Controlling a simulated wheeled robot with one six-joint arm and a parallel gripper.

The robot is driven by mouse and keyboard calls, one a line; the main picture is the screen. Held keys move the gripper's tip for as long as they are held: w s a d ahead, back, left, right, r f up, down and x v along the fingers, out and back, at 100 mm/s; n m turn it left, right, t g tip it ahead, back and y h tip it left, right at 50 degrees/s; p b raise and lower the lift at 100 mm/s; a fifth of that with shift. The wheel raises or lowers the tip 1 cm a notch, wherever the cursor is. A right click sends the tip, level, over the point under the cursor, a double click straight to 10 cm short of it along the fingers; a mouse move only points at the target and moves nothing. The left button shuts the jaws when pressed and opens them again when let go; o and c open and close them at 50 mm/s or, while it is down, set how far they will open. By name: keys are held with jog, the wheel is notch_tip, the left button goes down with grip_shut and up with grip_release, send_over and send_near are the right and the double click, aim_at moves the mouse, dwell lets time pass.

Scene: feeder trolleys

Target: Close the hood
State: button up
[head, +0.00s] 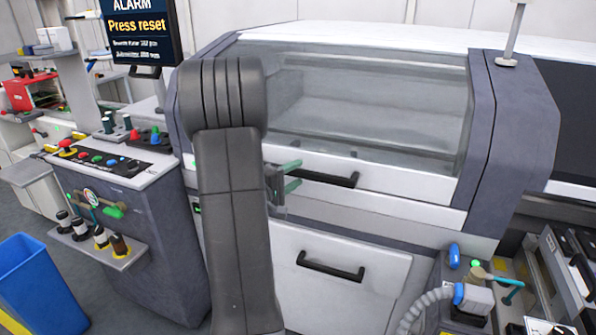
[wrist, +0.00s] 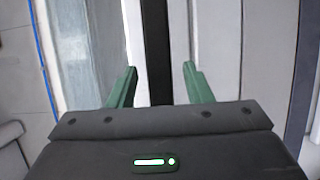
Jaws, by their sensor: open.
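The hood (head: 360,100) is a clear window in a grey and white frame on the machine. A black bar handle (head: 330,180) sits on its white lower edge. The hood looks down or nearly down; I cannot tell whether it is fully shut. My gripper (head: 291,177) is at the left end of this handle, its green fingers apart, one above and one below the bar's line. In the wrist view the dark handle (wrist: 157,50) runs between the open fingers of my gripper (wrist: 160,85), with space on both sides. My arm hides the hood's left part.
A drawer-like panel with a second black handle (head: 330,267) is below. A control panel with coloured buttons (head: 100,158) stands left, under a screen (head: 138,27) reading "ALARM Press reset". A blue bin (head: 38,285) is at lower left. A hose (head: 425,308) and fittings crowd the lower right.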

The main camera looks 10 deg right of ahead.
jog(key=shift+x, duration=0.85)
jog(key=shift+c, duration=0.3)
grip_shut()
jog(key=s+a+r+y+p, duration=0.1)
jog(key=s+a+r+p, duration=0.1)
jog(key=r, duration=0.5)
jog(key=shift+s+a+r+n+g+p, duration=0.15)
jog(key=shift+s+r+n+g+p, duration=0.2)
jog(key=shift+s+p, duration=0.3)
jog(key=shift+f, duration=0.15)
jog(key=shift+o, duration=0.3)
grip_release()
